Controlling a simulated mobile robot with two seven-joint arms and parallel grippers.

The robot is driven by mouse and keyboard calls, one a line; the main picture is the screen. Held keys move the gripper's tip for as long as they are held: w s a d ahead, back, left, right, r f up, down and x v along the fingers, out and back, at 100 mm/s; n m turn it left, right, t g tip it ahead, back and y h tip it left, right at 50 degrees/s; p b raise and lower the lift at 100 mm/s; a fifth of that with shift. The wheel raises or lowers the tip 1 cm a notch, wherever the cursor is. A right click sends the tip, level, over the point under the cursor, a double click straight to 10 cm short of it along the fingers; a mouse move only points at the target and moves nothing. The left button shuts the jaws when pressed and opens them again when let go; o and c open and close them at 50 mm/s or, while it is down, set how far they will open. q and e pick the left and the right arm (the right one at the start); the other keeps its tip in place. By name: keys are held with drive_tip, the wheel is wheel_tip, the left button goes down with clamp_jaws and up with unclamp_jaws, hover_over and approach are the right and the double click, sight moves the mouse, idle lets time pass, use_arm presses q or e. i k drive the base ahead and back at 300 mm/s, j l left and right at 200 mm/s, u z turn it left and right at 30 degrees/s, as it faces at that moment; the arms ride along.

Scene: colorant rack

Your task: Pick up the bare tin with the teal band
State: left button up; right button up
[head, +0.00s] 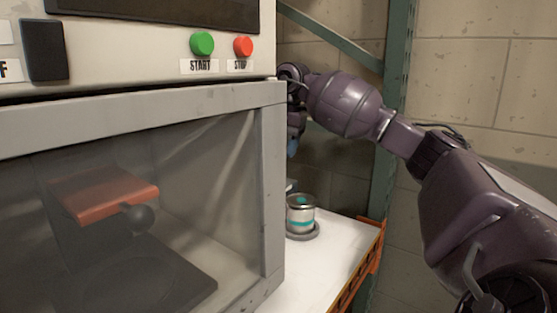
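The bare metal tin with the teal band (300,214) stands upright on a round grey base (303,234) on a white shelf, just right of the machine's front edge. It has a teal mark on its lid. My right arm comes in from the right and reaches behind the machine's upper corner. Its wrist end shows above the tin, but the fingers of the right gripper are mostly hidden behind the machine, so I cannot tell their opening. My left gripper is not in view.
A large machine with a clear-windowed door (150,200) fills the left side and hides part of the shelf. It has a green START button (202,44) and a red STOP button (243,47). The white shelf (335,255) is bare right of the tin. A green rack post (398,90) stands behind.

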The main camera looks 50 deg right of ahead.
sight(299, 222)
drive_tip(key=k, duration=1)
